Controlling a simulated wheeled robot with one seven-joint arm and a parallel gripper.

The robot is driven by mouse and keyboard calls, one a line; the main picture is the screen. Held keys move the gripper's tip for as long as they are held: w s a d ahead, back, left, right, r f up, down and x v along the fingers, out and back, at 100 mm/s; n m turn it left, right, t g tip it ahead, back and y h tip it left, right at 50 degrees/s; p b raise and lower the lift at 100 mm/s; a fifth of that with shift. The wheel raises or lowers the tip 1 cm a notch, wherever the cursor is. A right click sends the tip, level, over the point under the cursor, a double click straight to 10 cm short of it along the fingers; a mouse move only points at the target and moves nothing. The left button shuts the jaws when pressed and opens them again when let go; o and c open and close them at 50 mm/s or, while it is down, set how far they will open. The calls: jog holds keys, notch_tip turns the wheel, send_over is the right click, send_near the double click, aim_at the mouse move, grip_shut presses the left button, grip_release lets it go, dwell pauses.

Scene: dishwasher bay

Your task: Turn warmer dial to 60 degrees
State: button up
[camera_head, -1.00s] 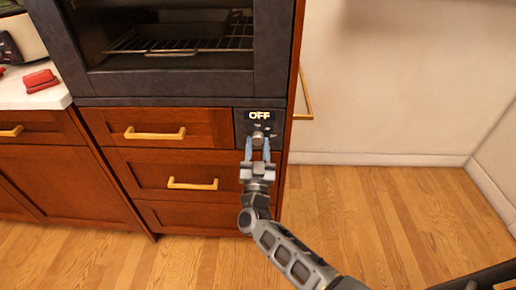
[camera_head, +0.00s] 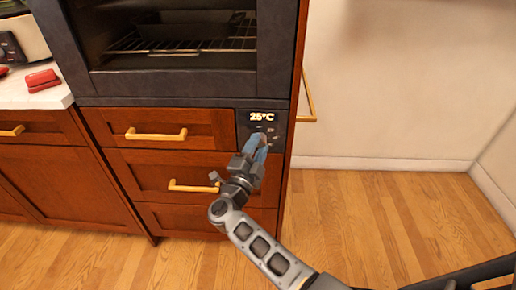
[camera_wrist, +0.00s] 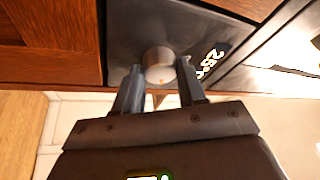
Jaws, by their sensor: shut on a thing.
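The warmer dial (camera_wrist: 158,65) is a round grey knob with a small orange mark, on a dark control panel (camera_wrist: 122,38) under the oven. The display (camera_head: 262,117) above the dial reads 25°C. It also shows tilted in the wrist view (camera_wrist: 211,62). My gripper (camera_head: 261,141) is at the panel, with its blue-tinted fingers shut on the dial. In the wrist view my gripper (camera_wrist: 157,82) has one finger on each side of the knob. In the head view the fingers mostly hide the dial.
The oven (camera_head: 175,50) with wire racks is above the panel. Wooden drawers with brass handles (camera_head: 156,134) are to the left. A brass handle (camera_head: 309,97) sticks out at the cabinet's right side. A red object (camera_head: 42,80) lies on the white counter. The floor at right is open.

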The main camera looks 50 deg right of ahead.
jog(key=shift+w+a+r+m+g+y, duration=0.1)
jog(key=shift+m+g+y, duration=0.2)
jog(key=shift+m, duration=0.65)
jog(key=shift+m+g+y, duration=0.1)
jog(key=shift+m+g, duration=0.3)
jog(key=shift+m, duration=0.55)
jog(key=o, duration=1)
jog(key=shift+m, duration=0.3)
jog(key=shift+o, duration=0.2)
jog(key=v, duration=0.7)
jog(key=shift+a, duration=0.35)
